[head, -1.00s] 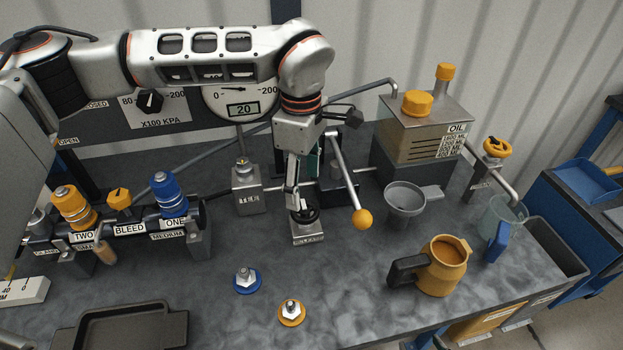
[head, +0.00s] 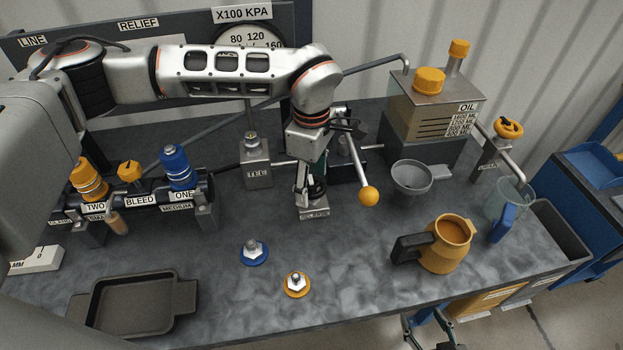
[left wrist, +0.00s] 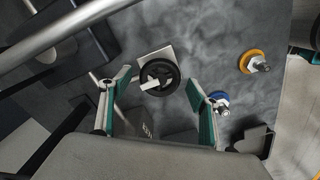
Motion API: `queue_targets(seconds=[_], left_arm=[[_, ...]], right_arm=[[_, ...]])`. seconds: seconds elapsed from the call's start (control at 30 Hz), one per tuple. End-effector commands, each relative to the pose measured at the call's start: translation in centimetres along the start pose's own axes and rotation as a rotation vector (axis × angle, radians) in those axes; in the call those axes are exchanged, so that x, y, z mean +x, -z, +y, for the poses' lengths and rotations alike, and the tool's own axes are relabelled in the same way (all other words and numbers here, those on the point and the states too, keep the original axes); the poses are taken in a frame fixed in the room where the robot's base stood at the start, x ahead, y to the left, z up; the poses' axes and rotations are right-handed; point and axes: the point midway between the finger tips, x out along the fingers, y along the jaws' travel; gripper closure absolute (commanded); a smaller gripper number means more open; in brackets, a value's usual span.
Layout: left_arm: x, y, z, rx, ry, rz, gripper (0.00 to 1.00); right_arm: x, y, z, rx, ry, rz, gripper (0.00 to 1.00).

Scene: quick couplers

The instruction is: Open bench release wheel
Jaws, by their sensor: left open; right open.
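The bench release wheel (head: 317,188) is a small black handwheel on a grey block labelled RELEASE, near the middle of the bench. My left gripper (head: 309,193) points down at it from above and partly hides it in the head view. The left wrist view shows the wheel (left wrist: 158,75) with its pale spoke, between the two spread fingers of my left gripper (left wrist: 159,84). My right gripper (head: 428,320) shows partly at the bottom edge of the head view, open, beyond the bench front.
A lever with an orange ball (head: 369,196) stands close right of the wheel. The tee block (head: 257,168) is to its left. Blue (head: 254,252) and orange (head: 296,285) couplers sit in front. A funnel (head: 411,177) and an orange jug (head: 446,245) stand right.

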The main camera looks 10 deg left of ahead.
Motion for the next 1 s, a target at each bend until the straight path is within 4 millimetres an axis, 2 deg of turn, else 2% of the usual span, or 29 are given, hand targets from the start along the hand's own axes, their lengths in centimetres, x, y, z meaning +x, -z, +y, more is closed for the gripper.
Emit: queue_targets(seconds=[0.07, 0.2, 0.23, 0.67, 1.0], left_arm=[[0.0, 0.0, 0.0, 0.0, 0.0, 0.0, 0.38], [0.0, 0.0, 0.0, 0.0, 0.0, 0.0, 0.75], [0.0, 0.0, 0.0, 0.0, 0.0, 0.0, 0.77], [0.1, 0.0, 0.0, -0.063, -0.001, 0.001, 0.77], [0.2, 0.1, 0.0, -0.317, 0.0, 0.001, 0.77]], right_arm=[[0.0, 0.0, 0.0, 0.0, 0.0, 0.0, 0.5], [0.0, 0.0, 0.0, 0.0, -0.001, 0.001, 0.5], [0.0, 0.0, 0.0, 0.0, -0.001, 0.001, 0.5], [0.3, -0.4, 0.0, 0.0, -0.001, 0.001, 0.5], [1.2, -2.0, -0.2, 0.001, 0.0, -0.002, 0.5]])
